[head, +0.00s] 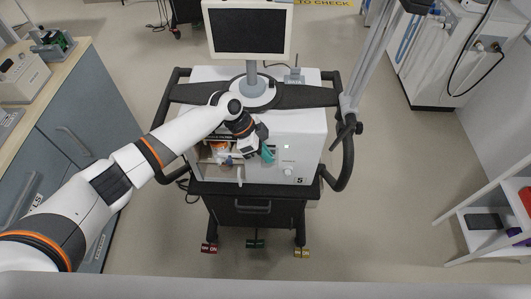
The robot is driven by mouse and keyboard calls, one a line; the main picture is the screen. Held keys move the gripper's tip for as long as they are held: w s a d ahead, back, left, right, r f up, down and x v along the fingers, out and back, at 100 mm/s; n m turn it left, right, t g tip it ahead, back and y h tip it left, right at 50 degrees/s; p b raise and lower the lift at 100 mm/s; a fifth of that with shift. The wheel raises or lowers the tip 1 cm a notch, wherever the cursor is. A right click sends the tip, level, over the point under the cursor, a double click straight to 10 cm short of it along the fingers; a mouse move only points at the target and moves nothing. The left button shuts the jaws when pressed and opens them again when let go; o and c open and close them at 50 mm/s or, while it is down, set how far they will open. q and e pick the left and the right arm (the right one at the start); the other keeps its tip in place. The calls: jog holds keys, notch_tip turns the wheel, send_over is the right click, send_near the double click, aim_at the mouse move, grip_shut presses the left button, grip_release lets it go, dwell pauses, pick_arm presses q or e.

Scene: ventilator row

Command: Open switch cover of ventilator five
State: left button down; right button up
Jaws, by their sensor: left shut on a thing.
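Ventilator five (314,140) is a white box on a dark cart, with the number 5 low on its front right. My left gripper (258,148) comes in from the left and is at the middle of its front face, shut on a small part there. This part looks like the switch cover, but the jaws hide most of it and I cannot tell how far it is open. A teal piece (268,154) shows right beside the fingertips. My right gripper is not in the view.
A screen (248,31) on a post stands above the ventilator. Black handles (345,160) curve along the cart's sides. A counter (80,70) stands at the left, a white shelf (480,215) at the right. Colored tags (256,244) lie by the cart's feet. The floor between is clear.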

pick_arm(q)
jog(key=c, duration=1.6)
grip_release()
jog(key=shift+o, duration=0.2)
jog(key=b+v, duration=0.2)
jog(key=v, duration=1)
jog(key=shift+w, duration=0.1)
